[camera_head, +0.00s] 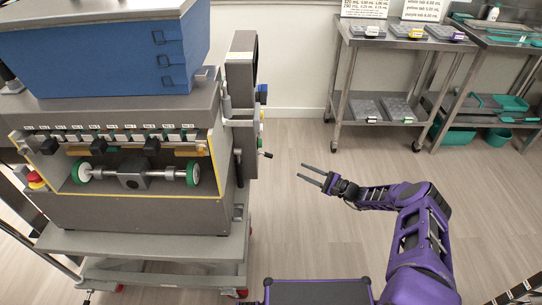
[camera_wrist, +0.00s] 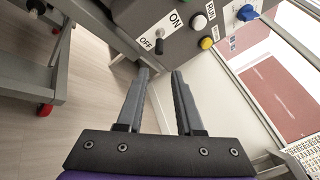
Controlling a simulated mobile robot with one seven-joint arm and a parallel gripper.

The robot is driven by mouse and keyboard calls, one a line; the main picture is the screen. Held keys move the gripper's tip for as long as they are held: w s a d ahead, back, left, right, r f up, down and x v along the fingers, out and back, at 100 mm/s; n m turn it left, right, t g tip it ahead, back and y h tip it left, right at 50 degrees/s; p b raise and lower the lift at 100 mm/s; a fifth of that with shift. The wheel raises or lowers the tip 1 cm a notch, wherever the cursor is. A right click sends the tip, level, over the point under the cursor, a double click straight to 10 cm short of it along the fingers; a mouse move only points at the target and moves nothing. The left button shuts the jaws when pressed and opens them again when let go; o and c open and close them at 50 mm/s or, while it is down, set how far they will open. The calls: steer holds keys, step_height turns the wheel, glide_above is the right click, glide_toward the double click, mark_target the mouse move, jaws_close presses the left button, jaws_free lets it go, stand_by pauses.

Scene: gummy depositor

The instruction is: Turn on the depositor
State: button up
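The depositor (camera_head: 130,180) is a grey machine with a blue hopper, at the left of the head view. Its control panel sits on its right side, seen edge-on there. In the wrist view the panel (camera_wrist: 183,50) is above the fingertips. A small dark toggle switch (camera_wrist: 159,44) stands out from it between ON and OFF labels; I cannot tell which way it is set. My gripper (camera_head: 304,172) is open and empty, to the right of the machine and apart from it. It also shows in the wrist view (camera_wrist: 160,74), its fingers pointing toward the panel near the switch.
The panel also holds a white button (camera_wrist: 198,22), a yellow button (camera_wrist: 206,43) and a blue knob (camera_wrist: 247,12). A red emergency button (camera_head: 36,180) is on the machine's left. A steel trolley (camera_head: 385,85) with trays stands at the back. Floor around my gripper is clear.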

mark_target(271, 156)
steer(key=shift+b+x, duration=1.5)
steer(key=shift+x, duration=6.75)
steer(key=shift+c, duration=0.3)
jaws_close()
